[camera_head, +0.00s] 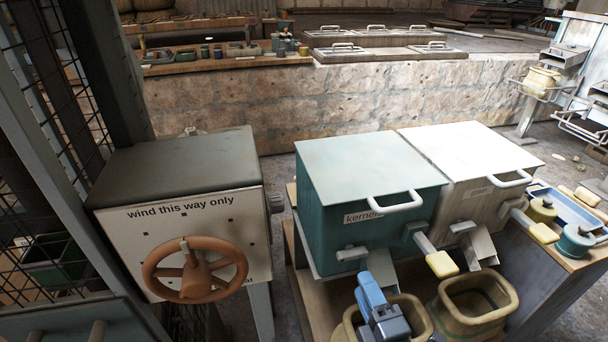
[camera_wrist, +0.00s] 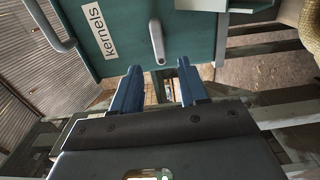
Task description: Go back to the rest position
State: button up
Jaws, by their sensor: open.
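My gripper (camera_head: 371,290) is low in front of the teal bin marked "kernels" (camera_head: 372,165), above a tan sack-like container (camera_head: 418,312) that it partly hides. In the wrist view, the two blue fingers of my gripper (camera_wrist: 158,84) stand apart with nothing held between them. They point at the front of the kernels bin (camera_wrist: 130,30). A pale lever (camera_wrist: 157,42) on the bin front shows beyond the gap between the fingertips; whether the fingers touch anything is hard to tell.
A pale bin (camera_head: 470,165) stands right of the teal one, with a second open sack (camera_head: 476,302) below its chute. A grey box with a brown handwheel (camera_head: 196,269) stands left. A stone ledge (camera_head: 330,100) runs behind. Blue-lidded pots (camera_head: 575,241) sit at the right.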

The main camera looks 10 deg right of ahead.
jog(key=s+a+r+m+g+p, duration=0.1)
jog(key=s+r+m+p, duration=0.2)
jog(key=s, duration=0.6)
jog(key=s+r+m+p, duration=0.1)
jog(key=s+r+m, duration=0.1)
jog(key=s+m, duration=0.6)
jog(key=s+d+r+m+g+p, duration=0.1)
jog(key=s+r+m, duration=0.6)
jog(key=s+r, duration=0.7)
jog(key=shift+s+d+r+g+p, duration=0.15)
jog(key=shift+s+d+g+p, duration=0.35)
jog(key=shift+s+p, duration=0.55)
